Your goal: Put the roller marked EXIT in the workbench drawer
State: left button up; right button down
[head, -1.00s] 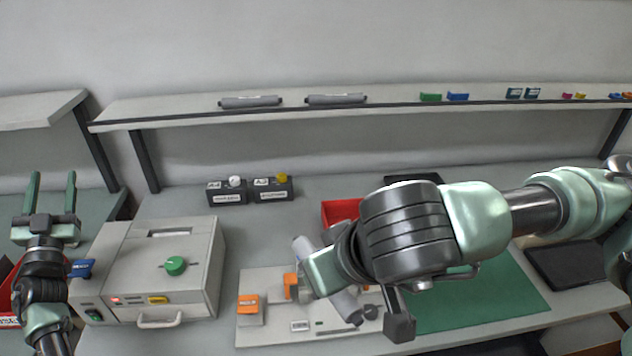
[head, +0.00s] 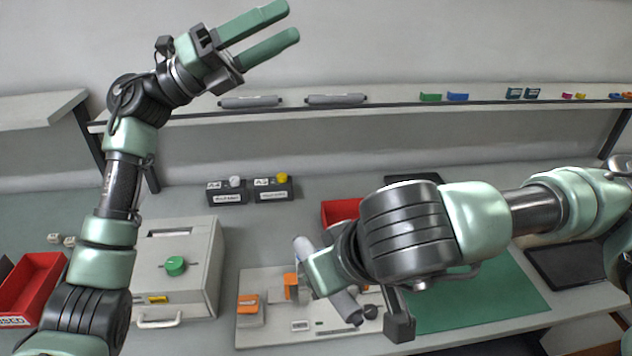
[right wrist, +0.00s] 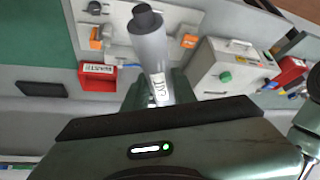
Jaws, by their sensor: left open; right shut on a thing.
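My right gripper (right wrist: 160,90) is shut on a grey roller (head: 346,306). In the head view the arm hides the jaws and the roller's middle, and the roller is tilted above the pale fixture plate. The roller also shows in the right wrist view (right wrist: 151,48), with a dark end and a white label too small and turned to read surely. My left gripper (head: 288,23) is open and empty, raised high above the shelf. Two more grey rollers lie on the shelf, one at left (head: 250,102) and one beside it (head: 336,99). I cannot make out the workbench drawer.
A fixture plate (head: 275,338) with orange clamps lies on the bench. A beige machine (head: 200,275) with a green knob stands to its left. A red bin (head: 340,210) is behind it, a green mat (head: 480,290) to the right. Another red bin (head: 35,285) is far left.

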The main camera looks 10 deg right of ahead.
pick_arm(q)
jog(key=s+d+f+m+g+y, duration=0.3)
jog(key=s+d+f+m+y, duration=0.1)
jog(key=s+d+m+y, duration=0.3)
jog(key=s+d+f+m+g+y, duration=0.2)
jog(key=s+d+f+m+y, duration=0.3)
jog(key=s+d+m, duration=0.3)
jog(key=w+a+f+m+t+y, duration=0.1)
jog(key=a+f+m+t+y, duration=0.3)
jog(key=a+f+m+y, duration=0.55)
jog(key=shift+n+y, duration=0.55)
jog(key=shift+y, duration=0.1)
jog(key=f, duration=0.3)
jog(key=a+f, duration=0.1)
jog(key=f, duration=0.6)
jog(key=shift+w+a+f, duration=0.15)
jog(key=shift+f, duration=0.2)
